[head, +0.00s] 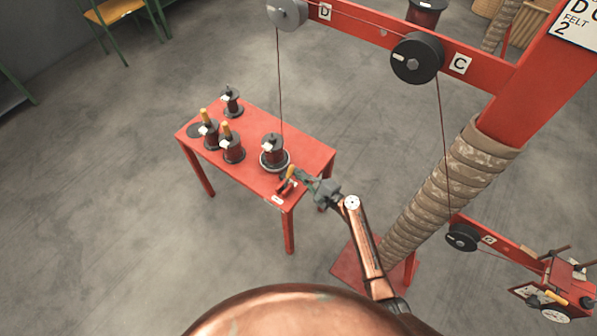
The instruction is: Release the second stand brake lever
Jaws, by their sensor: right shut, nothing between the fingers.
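A small red table (240,165) stands on the floor left of centre. At its right end is a brake lever (290,171) with a yellow handle, on a small red bracket (285,187) near the table's front edge. A dark coil spool (273,145) stands on a round base just behind the lever, with a wire rising from it. My right gripper (299,174) is shut and empty, its fingertips at or very close to the yellow handle; contact cannot be told. My left gripper is not in view.
Several more dark spools (233,150) stand on the table's left half. A red frame carries dark pulleys (417,58) and the wires. A post wrapped in patterned cloth (450,180) rises right of my right arm. A red machine (560,290) is at lower right.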

